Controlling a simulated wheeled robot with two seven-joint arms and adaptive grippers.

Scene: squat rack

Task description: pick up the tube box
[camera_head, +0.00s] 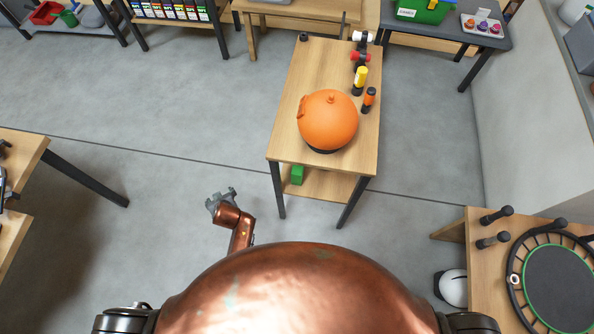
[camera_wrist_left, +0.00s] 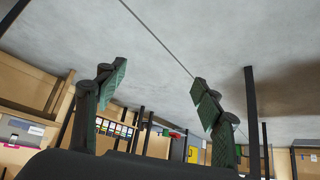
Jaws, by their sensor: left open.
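I cannot tell for sure which thing is the tube box. A small green box (camera_head: 297,175) sits on the lower shelf of the wooden table, partly hidden under the tabletop. My right gripper is not in view.
A large orange ball-shaped object (camera_head: 328,119) sits on the wooden table (camera_head: 312,70), above the green box. A dark table leg (camera_head: 278,190) stands between my left gripper and the shelf. A trampoline-like ring (camera_head: 513,280) is at lower right. The floor left of the table is clear.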

